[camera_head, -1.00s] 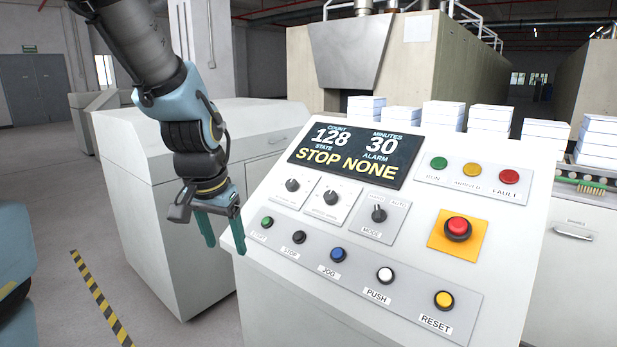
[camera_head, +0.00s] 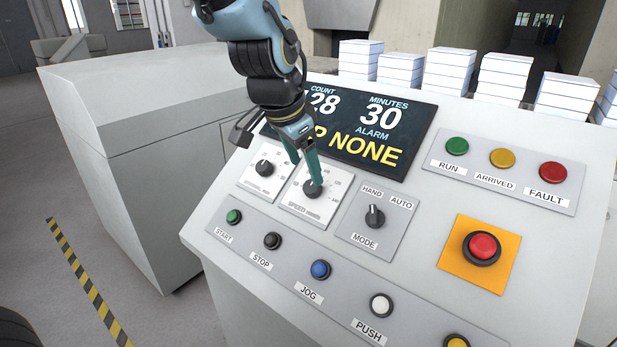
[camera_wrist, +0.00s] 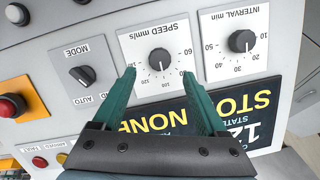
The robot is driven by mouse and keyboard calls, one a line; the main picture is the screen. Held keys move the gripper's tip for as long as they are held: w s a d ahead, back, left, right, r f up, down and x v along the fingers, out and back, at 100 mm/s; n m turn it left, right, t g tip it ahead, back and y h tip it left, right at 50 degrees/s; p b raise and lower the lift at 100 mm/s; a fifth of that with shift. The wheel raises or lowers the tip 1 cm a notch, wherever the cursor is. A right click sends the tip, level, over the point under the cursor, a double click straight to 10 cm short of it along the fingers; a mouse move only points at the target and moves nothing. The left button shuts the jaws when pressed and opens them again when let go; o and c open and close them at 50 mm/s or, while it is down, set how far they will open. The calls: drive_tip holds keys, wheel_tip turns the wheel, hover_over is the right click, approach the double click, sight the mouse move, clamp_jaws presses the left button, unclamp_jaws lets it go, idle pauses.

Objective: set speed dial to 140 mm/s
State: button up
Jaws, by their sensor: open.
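The speed dial (camera_head: 313,190) is a black round knob on a white plate marked SPEED mm/s, on the sloping console. In the wrist view the speed dial (camera_wrist: 159,61) appears upside down, with a light pointer mark towards the lower side; its exact reading is too small to tell. My gripper (camera_head: 304,172) is open over the speed plate, its teal fingers pointing down at the knob. In the wrist view my gripper (camera_wrist: 160,73) has one fingertip on each side of the knob. Contact cannot be told.
The interval dial (camera_head: 265,168) sits close left of the speed dial, and the mode switch (camera_head: 375,216) to its right. The display (camera_head: 372,140) is behind my gripper. A button row (camera_head: 320,269) runs along the front; an emergency stop (camera_head: 482,247) is at right.

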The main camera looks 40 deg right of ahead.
sight(311, 185)
drive_tip(key=shift+p+x, duration=0.4)
drive_tip(key=shift+x, duration=2.65)
drive_tip(key=shift+a, duration=0.1)
clamp_jaws()
